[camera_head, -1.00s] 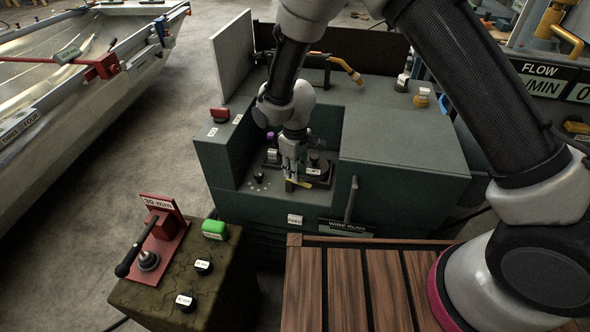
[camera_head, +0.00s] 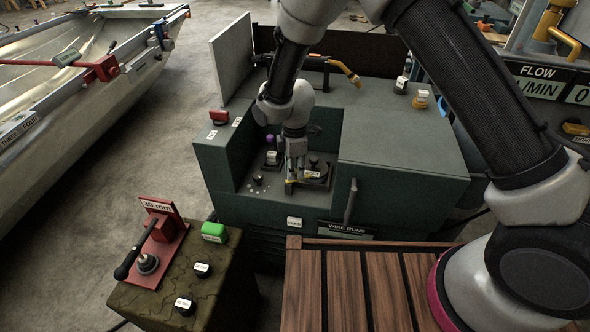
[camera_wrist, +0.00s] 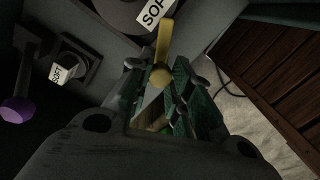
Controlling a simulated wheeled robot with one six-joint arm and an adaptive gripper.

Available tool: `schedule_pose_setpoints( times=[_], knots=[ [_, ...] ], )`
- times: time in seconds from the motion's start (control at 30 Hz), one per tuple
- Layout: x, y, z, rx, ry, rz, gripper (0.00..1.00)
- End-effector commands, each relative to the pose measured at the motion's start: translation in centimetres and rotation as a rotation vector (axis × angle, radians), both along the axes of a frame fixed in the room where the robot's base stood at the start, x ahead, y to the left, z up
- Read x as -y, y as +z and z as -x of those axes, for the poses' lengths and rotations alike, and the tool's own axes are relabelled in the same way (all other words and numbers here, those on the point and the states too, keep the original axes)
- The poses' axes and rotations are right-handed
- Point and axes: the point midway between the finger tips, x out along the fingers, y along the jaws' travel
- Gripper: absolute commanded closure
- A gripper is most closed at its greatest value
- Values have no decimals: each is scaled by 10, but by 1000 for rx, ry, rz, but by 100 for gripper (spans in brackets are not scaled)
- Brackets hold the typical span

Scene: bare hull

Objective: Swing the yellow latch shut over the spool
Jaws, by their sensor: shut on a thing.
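The yellow latch (camera_wrist: 164,45) is a narrow bar with a round knob at its near end. My gripper (camera_wrist: 160,98) is shut on this knob end, between its green-lined fingers. The dark round spool (camera_wrist: 122,12) with a SOFT label lies beyond it, and the latch's far end overlaps the spool's right edge in the wrist view. In the head view my gripper (camera_head: 291,184) points down into the recess of the green cabinet. The latch (camera_head: 306,179) shows as a thin yellow strip in front of the spool (camera_head: 319,165). The gripper hides part of the latch.
A small block with a SOFT tag (camera_wrist: 62,73) and a purple-knobbed lever (camera_wrist: 18,108) stand left of the gripper. The green cabinet (camera_head: 405,145) walls in the recess on the right. A grey lever (camera_head: 351,200) stands at its front. A slatted wooden bench (camera_head: 350,290) is nearer.

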Motion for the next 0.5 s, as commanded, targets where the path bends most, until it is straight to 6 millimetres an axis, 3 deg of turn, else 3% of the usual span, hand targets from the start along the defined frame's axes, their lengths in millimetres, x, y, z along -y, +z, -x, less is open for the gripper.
schedule_pose_setpoints(
  times=[0.5],
  knots=[
    [-3, 0, -6, 0, 341, 0, 100]
  ],
)
